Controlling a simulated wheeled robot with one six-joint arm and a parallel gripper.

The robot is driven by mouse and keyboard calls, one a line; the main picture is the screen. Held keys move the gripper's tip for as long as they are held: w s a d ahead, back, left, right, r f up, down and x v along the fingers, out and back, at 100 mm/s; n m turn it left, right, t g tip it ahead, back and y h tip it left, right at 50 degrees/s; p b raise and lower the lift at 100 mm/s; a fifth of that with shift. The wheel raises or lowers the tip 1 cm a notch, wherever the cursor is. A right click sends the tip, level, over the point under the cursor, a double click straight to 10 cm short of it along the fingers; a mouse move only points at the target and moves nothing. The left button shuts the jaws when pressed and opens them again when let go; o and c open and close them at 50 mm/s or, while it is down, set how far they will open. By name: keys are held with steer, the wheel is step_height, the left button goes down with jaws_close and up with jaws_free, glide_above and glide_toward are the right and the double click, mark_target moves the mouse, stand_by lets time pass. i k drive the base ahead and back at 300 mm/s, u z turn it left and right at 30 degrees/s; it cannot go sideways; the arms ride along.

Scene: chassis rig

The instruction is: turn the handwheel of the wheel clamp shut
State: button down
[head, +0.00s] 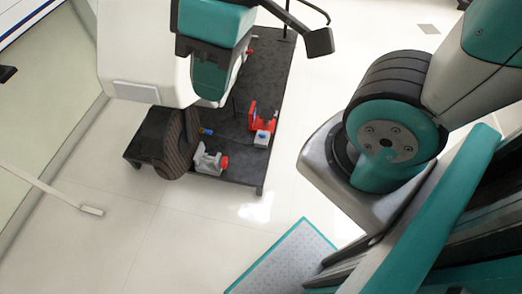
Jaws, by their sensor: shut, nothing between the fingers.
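A small grey clamp-like piece (207,160) stands near the front edge of the dark rig table. A small red round part (225,163) is on its right side and looks like the handwheel. It is too small to tell how far the clamp is closed. A dark ribbed round part (175,148) stands close on the clamp's left and may cover some of it. White and teal arm parts fill the upper left, over the table. I cannot make out my gripper's fingers.
The dark table (245,170) also carries a red bracket (252,115) with a pale blue-white block (262,139) in front of it. A small blue part (206,132) lies behind the clamp. A dark post (287,32) rises at the back right.

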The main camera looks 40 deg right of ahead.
mark_target(224, 161)
steer(key=z, duration=0.7)
steer(key=k, duration=0.45)
steer(key=z, duration=1.35)
steer(key=i, duration=1.4)
steer(key=u, duration=0.65)
